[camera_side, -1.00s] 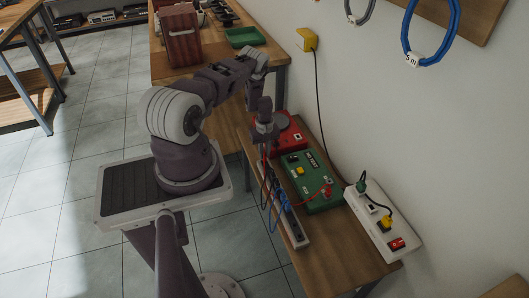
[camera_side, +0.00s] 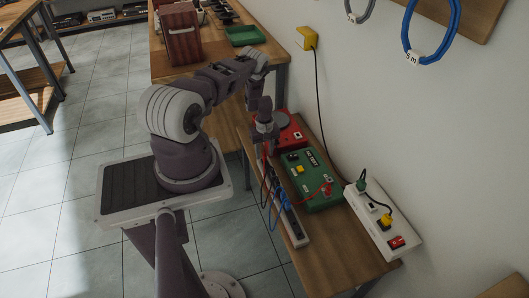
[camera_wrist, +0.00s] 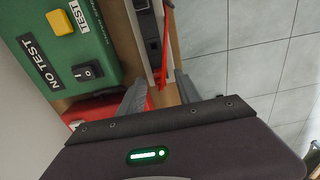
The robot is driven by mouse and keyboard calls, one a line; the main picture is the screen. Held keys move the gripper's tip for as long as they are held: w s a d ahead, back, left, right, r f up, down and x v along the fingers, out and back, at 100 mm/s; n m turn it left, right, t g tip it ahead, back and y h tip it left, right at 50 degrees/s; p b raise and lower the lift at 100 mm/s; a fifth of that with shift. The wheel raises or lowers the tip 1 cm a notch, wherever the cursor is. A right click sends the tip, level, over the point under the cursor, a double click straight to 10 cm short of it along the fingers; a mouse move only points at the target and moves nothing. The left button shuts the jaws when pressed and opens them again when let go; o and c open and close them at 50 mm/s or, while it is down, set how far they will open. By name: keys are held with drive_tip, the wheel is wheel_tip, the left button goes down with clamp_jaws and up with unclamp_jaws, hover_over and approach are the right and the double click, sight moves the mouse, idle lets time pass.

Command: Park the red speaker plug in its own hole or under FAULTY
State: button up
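My gripper (camera_side: 266,148) is low over the far end of a long narrow socket strip (camera_side: 291,220). In the wrist view my two fingers (camera_wrist: 160,88) are apart, with a gap between them. A red plug or lead (camera_wrist: 163,72) shows between and just beyond the fingertips, beside the strip (camera_wrist: 151,35); I cannot see either finger pressing on it. In the side view a red lead (camera_side: 264,172) hangs below the gripper. The plug's tip and the FAULTY label cannot be made out.
A green NO TEST box (camera_side: 318,190) with a yellow button and a red lead stands right of the strip. A red box (camera_side: 290,133) is behind it. Blue leads (camera_side: 277,203) loop over the strip. A white power strip (camera_side: 370,221) with plugs lies front right. Bare bench (camera_side: 335,255) is in front.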

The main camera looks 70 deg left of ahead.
wheel_tip(320, 180, up, 12)
idle(1.0)
